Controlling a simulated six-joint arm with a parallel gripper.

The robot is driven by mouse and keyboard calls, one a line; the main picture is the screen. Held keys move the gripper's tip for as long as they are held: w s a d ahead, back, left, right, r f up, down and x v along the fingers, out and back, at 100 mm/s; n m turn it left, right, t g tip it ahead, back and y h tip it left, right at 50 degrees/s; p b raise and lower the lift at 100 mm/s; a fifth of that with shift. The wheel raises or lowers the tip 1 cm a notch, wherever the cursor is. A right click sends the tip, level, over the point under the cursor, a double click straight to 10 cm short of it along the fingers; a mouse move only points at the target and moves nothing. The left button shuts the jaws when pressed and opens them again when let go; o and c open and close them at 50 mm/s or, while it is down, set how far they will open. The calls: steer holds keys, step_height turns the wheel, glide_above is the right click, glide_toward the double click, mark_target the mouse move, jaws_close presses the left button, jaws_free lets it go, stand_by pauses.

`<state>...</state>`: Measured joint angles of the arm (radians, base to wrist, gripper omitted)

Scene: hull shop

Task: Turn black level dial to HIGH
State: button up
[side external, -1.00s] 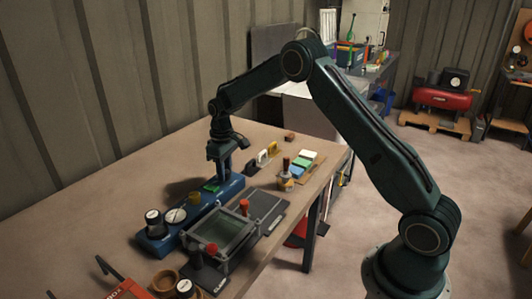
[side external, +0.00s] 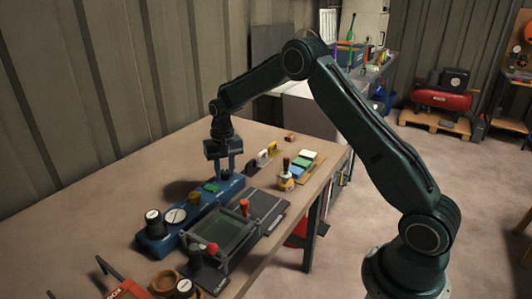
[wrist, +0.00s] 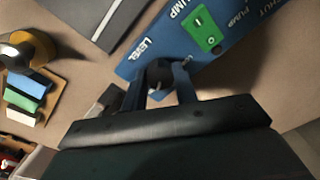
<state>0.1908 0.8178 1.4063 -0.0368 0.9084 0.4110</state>
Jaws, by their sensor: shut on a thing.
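The black level dial (wrist: 158,71) is a small round knob on the blue panel (wrist: 136,66), beside the white word LEVEL, in the wrist view. My gripper (wrist: 160,79) is shut on it, with one finger on each side. In the side external view my gripper (side external: 229,172) points straight down at the far right end of the blue panel (side external: 154,246), and the dial itself is too hidden to make out. I cannot read the dial's pointer or any HIGH mark.
A green rocker switch (wrist: 207,29) sits on the panel close to the dial. Gauges and a brass-coloured knob (side external: 194,197) stand farther along it. A framed screen unit (side external: 222,232) with red knobs lies in front. Coloured blocks (side external: 299,170) lie to the right.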

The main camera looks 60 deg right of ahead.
mark_target(226, 171)
stand_by(0.4)
steer(key=o, duration=1)
steer(key=shift+c, duration=0.2)
step_height(226, 171, up, 14)
steer(key=shift+d, duration=0.15)
steer(key=shift+s, duration=0.1)
